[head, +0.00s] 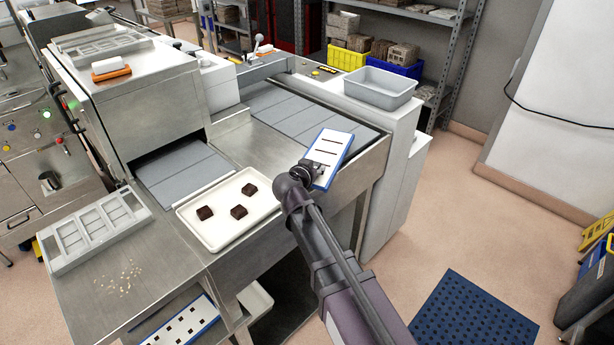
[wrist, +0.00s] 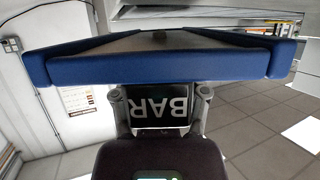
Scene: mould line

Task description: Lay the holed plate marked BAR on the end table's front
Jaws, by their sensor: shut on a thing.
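My gripper (head: 312,170) is shut on a white, blue-edged plate with dark slots (head: 332,150). It holds the plate tilted, over the right part of the steel machine. In the wrist view, the blue edge of the plate (wrist: 160,66) spans the top, and a dark tag reading BAR (wrist: 158,106) shows between the fingers. The steel end table (head: 165,290) is at the lower left, with pale crumbs (head: 120,276) on its front part. Another blue-edged plate with several small square holes (head: 182,326) lies lower, below the table top.
A cream tray (head: 205,237) with three brown pieces stands on the table, right of a grey slotted frame (head: 98,232). A grey tub (head: 380,90) stands on the white cabinet behind the plate. A blue perforated mat (head: 475,318) lies on the floor at right.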

